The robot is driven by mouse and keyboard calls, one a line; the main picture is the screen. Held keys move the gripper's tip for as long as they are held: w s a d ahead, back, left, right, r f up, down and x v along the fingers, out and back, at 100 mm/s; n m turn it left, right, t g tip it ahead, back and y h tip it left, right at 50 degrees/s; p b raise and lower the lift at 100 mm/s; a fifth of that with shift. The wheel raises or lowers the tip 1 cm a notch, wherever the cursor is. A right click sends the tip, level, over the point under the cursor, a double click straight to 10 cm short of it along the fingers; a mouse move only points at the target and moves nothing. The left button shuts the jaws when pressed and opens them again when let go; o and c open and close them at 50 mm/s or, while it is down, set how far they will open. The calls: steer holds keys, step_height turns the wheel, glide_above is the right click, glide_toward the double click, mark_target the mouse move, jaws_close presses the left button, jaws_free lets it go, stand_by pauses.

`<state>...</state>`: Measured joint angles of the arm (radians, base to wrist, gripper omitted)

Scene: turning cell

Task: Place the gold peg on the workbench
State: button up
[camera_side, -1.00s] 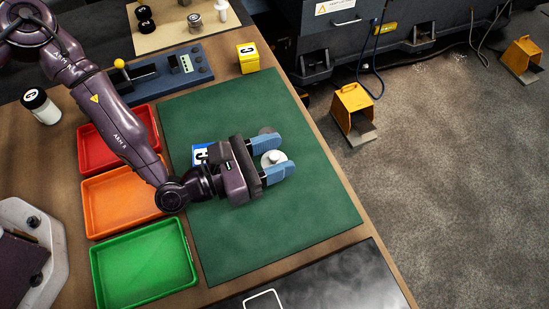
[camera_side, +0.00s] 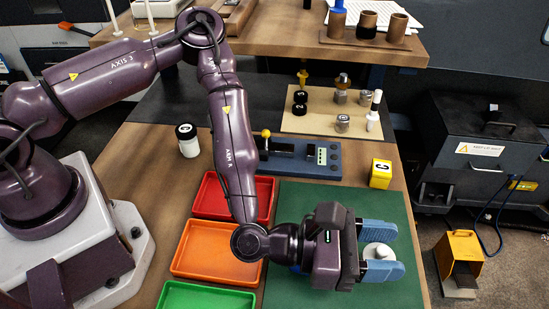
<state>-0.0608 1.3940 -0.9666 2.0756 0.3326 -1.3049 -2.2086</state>
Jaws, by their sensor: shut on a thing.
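My gripper (camera_side: 379,250) is over the green mat (camera_side: 310,200), its two blue fingers pointing right. It is shut on a pale round piece with a small knob on top (camera_side: 378,252); the fingers partly hide it, and it does not look gold. A small gold-yellow peg-like piece (camera_side: 303,77) stands on the tan board at the back, well away from my gripper. The brown wooden workbench (camera_side: 140,165) lies under the mat and trays.
Red (camera_side: 212,197), orange (camera_side: 185,250) and green (camera_side: 180,300) trays line the mat's left side. A yellow C block (camera_side: 380,173), a blue control strip (camera_side: 318,165) and a black-lidded white jar (camera_side: 188,141) stand behind. The mat's back part is clear.

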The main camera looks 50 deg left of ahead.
steer(key=w+a+r+n+t+y, duration=0.2)
steer(key=w+a+n+y, duration=0.15)
steer(key=a, duration=0.85)
steer(key=w+a+r+n+t+y, duration=0.1)
steer(key=w+a+r+n+y, duration=0.3)
steer(key=a, duration=0.8)
steer(key=w+a+r+n+t+y, duration=0.15)
steer(key=a+y, duration=0.35)
steer(key=a, duration=0.7)
steer(key=s+d+f+m+g+h, duration=0.1)
steer(key=s+d+f+m+h, duration=0.15)
steer(key=d, duration=1.25)
steer(key=s+d+f+m+h, duration=0.2)
steer(key=s+d+f+h, duration=0.15)
steer(key=d, duration=1.05)
steer(key=s+d+f+m+g+h, duration=0.1)
steer(key=s+d+f+m+h, duration=0.2)
steer(key=d, duration=1.2)
steer(key=shift+w+a+f+n+t+y, duration=0.1)
steer(key=shift+w+f+n+t+y, duration=0.2)
steer(key=shift+f, duration=0.95)
steer(key=shift+w+a+f+n+t+y, duration=0.1)
steer(key=shift+w+f+n+y, duration=0.35)
steer(key=shift+f, duration=0.75)
steer(key=shift+w+a+f+n+t+y, duration=0.15)
steer(key=shift+f+n+y, duration=0.3)
steer(key=shift+f, duration=0.8)
steer(key=shift+f, duration=0.4)
steer(key=o, duration=1.2)
steer(key=shift+f, duration=0.1)
